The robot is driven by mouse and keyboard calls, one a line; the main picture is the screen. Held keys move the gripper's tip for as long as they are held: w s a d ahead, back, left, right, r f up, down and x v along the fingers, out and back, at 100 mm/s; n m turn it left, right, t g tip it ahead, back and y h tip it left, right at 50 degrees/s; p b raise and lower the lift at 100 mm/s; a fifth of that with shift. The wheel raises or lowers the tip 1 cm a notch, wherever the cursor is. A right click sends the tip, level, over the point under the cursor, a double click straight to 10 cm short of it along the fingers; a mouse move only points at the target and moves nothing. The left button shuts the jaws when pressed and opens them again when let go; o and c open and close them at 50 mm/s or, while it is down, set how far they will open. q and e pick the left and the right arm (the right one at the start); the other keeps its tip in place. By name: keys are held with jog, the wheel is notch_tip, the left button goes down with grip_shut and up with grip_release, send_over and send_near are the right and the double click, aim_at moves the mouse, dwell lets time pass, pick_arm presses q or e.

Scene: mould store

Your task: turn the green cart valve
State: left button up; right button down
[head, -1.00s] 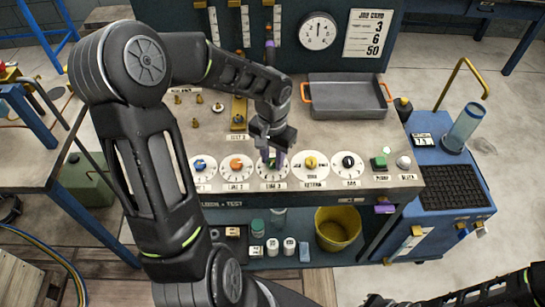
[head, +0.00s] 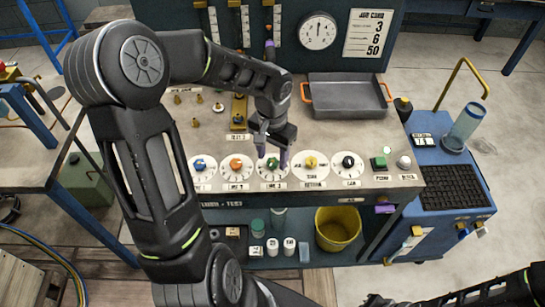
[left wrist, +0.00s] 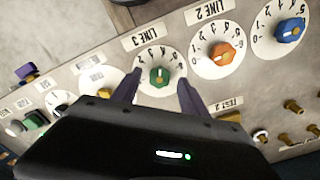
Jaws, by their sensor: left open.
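The green cart valve is a green knob (left wrist: 159,76) on a white numbered dial (left wrist: 150,57) labelled LINE 3 in the left wrist view. In the head view the green knob (head: 273,162) shows in the middle of the row of dials. My left gripper (head: 272,160) is above this dial. In the left wrist view its two purple fingers (left wrist: 160,92) stand apart on either side of the knob, with nothing between them that I can see being held. Whether they touch the knob is not clear. My right arm shows at the lower right of the head view, without clear fingertips.
An orange knob (head: 236,163) and a blue knob (head: 200,164) sit left of the green one. A yellow knob (head: 311,161) and a black knob (head: 348,161) sit right. A grey tray (head: 347,97) lies behind. Brass pegs (head: 195,122) stand at the left.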

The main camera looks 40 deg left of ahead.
aim_at(272, 162)
pick_arm(q)
notch_tip(272, 162, up, 7)
jog(key=shift+f+b, duration=0.1)
jog(key=shift+b, duration=0.25)
dwell(0.4)
